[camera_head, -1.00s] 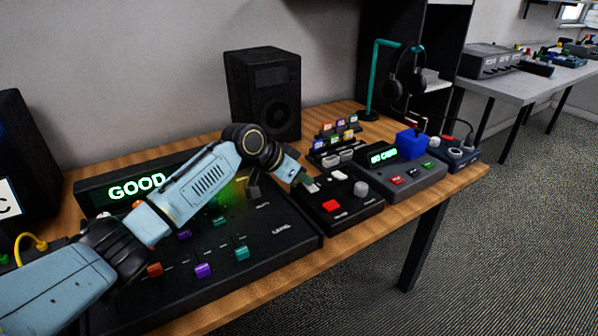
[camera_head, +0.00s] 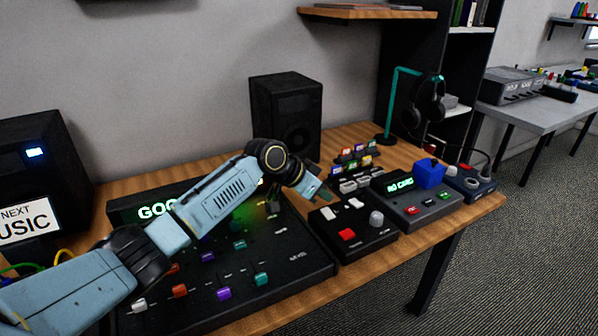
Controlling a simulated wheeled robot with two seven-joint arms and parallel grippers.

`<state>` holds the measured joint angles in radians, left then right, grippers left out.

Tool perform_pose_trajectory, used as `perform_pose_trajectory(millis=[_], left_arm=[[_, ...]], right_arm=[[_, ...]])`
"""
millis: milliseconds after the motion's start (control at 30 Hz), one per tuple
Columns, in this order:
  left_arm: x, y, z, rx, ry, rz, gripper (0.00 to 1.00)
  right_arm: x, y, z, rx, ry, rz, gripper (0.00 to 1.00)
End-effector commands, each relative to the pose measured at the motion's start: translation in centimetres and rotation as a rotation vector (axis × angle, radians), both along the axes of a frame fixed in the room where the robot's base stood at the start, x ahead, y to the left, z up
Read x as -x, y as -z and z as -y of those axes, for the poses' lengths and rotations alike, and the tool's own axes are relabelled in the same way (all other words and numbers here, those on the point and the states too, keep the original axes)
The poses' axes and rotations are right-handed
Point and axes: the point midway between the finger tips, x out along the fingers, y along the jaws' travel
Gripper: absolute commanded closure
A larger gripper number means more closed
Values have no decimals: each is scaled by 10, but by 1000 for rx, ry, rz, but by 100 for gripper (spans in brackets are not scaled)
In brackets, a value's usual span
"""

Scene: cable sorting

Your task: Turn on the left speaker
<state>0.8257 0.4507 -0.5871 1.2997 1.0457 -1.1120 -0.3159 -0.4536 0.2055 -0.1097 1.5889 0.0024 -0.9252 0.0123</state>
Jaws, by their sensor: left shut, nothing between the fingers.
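The left speaker (camera_head: 50,182) is a black box at the picture's left edge, partly cut off. A small blue-white light (camera_head: 35,153) glows on its front, and a white sign reading "NEXT ... USIC" is below it. My left gripper (camera_head: 322,197) is shut and empty. It is far to the right of the left speaker, above the back left of a small black box (camera_head: 358,250) with white, red and grey controls. The fingertips are small in view, and I cannot tell whether they touch anything. My right gripper is not in view.
The mixer (camera_head: 300,262) with coloured sliders lies under my left arm, which partly covers its green display. A second black speaker (camera_head: 286,118) stands behind. To the right are a "NO CARD" box (camera_head: 425,212) and a headphone stand (camera_head: 393,105). Yellow and green cables lie near the left speaker.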

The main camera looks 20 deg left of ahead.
Motion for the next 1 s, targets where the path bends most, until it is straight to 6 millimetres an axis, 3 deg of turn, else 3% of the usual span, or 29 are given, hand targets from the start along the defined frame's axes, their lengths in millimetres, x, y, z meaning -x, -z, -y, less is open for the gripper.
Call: perform_pose_trajectory(millis=[500,1000], left_arm=[[50,-60,-35,0,-1,1,100],[58,-68,-39,0,0,0,100]], right_arm=[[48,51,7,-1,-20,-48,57],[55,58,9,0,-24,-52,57]])
